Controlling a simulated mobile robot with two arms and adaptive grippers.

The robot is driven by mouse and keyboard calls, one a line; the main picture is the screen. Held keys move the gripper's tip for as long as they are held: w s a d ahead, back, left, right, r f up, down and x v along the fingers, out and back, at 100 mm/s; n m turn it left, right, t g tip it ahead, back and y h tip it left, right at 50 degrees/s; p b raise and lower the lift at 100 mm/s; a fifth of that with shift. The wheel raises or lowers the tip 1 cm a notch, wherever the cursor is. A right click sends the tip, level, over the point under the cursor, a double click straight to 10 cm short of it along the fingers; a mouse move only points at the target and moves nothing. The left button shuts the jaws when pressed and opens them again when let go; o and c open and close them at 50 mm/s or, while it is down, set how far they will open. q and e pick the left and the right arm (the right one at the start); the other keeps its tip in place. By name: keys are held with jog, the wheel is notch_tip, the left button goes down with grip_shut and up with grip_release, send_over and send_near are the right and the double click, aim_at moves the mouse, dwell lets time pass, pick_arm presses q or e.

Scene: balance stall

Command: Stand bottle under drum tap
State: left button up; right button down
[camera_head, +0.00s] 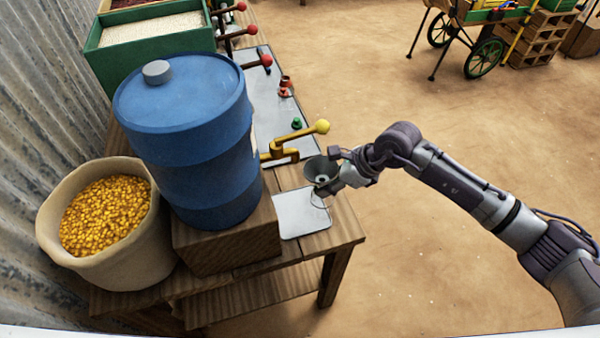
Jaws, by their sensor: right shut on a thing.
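The blue drum (190,140) stands on a wooden block on the table at left. Its brass tap (280,153) points right and has a yellow ball handle (322,126). My right gripper (330,180) is right of the tap, shut on what looks like a clear bottle (319,198). Only a faint outline of the bottle shows. A grey funnel (318,168) sits at its top. The bottle is over the right edge of a pale tray (297,222); I cannot tell whether it touches the tray. My left gripper is not in view.
A sack of yellow grain (55,215) stands left of the drum. Behind are a green bin (150,38), red-knobbed levers (240,30) and small red and green items on a grey mat (262,100). The wooden table (340,228) ends just right of the tray. Open floor lies beyond.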

jog(key=a, duration=0.1)
jog(key=w+a+p, duration=0.1)
jog(key=a, duration=0.1)
jog(key=shift+a, duration=0.15)
jog(key=a, duration=0.1)
jog(key=a+f+p, duration=0.1)
jog(key=w+a+p, duration=0.1)
jog(key=shift+f, duration=0.25)
jog(key=shift+a, duration=0.1)
